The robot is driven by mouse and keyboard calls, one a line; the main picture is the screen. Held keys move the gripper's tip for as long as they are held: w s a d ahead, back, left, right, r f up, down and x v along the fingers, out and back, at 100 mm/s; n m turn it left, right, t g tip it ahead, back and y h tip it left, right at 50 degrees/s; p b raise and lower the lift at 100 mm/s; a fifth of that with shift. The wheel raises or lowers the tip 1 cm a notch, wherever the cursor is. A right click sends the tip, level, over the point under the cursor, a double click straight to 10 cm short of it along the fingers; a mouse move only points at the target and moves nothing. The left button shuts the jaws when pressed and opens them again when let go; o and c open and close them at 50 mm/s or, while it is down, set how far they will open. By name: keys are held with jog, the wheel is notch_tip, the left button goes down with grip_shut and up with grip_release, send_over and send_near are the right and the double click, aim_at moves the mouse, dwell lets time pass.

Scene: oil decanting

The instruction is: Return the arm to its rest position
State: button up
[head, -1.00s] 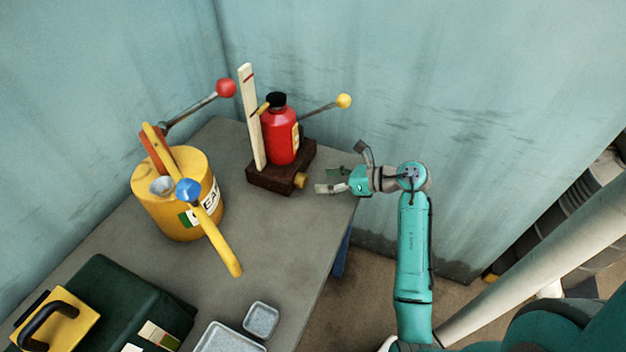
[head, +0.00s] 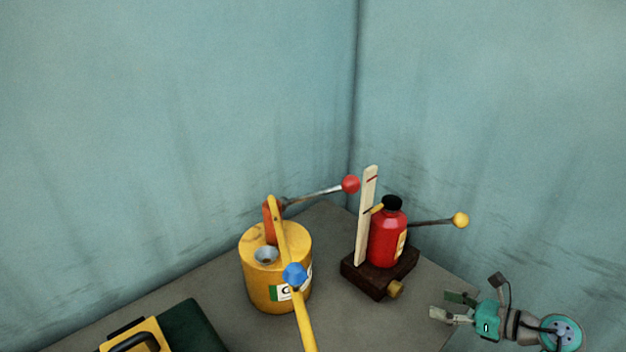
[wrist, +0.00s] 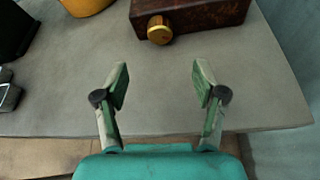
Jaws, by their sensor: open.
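My gripper (head: 452,307) is open and empty at the right edge of the grey table (head: 345,325) in the head view. The tabletop also shows there (wrist: 60,105). Most of my arm is outside the head view.
A red bottle (head: 387,240) stands on a dark block (head: 375,288) with a brass knob (head: 396,289), beside an upright pale strip (head: 365,220). A yellow can (head: 262,290) stands left of it. A dark green case (head: 195,330) is at lower left. Walls meet behind.

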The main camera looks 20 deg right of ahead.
jog(key=shift+a, duration=0.15)
